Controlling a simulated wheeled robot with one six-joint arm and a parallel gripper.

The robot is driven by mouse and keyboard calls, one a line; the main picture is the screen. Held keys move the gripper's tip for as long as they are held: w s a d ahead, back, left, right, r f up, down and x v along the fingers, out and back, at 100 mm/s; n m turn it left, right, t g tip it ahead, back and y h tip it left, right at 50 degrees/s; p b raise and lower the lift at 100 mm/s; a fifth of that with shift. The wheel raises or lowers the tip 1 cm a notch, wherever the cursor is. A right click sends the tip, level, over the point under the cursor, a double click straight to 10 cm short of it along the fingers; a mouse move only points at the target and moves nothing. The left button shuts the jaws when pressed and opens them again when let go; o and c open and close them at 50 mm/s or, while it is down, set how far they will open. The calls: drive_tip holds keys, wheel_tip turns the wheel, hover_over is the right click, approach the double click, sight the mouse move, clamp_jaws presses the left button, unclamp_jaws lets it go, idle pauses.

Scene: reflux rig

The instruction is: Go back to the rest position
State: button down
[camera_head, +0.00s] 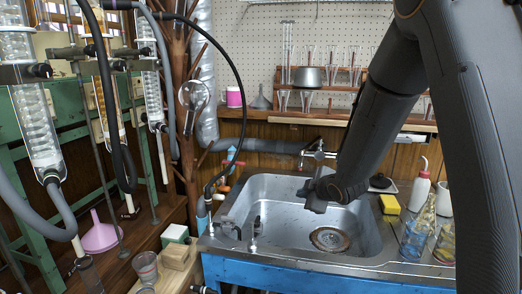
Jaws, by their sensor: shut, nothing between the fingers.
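My arm comes down from the upper right. My gripper (314,198) hangs over the middle of the metal sink (285,188), in front of the tap (319,155). It is shut and I see nothing held in it. The gripper is small and dark here, so its fingers show poorly. My arm hides part of the back wall and the right side of the shelf.
Glass condensers (33,115) with hoses stand on a green frame at the left. A wash bottle (420,188), a yellow sponge (389,204) and glass bottles (418,232) stand right of the sink. Glassware fills the wooden shelf (340,115) behind.

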drive_tip(key=s+d+r+m+g+h+p, duration=0.1)
drive_tip(key=s+m+g, duration=0.4)
drive_tip(key=s, duration=1.4)
drive_tip(key=s+d+r+m+g+h+p, duration=0.2)
drive_tip(key=s+m, duration=0.8)
drive_tip(key=s, duration=0.8)
drive_tip(key=d+r+g+p, duration=0.1)
drive_tip(key=d+g+p, duration=0.1)
drive_tip(key=g, duration=0.1)
drive_tip(key=shift+s+d+g, duration=0.2)
drive_tip(key=shift+s+g, duration=0.1)
drive_tip(key=shift+s, duration=0.1)
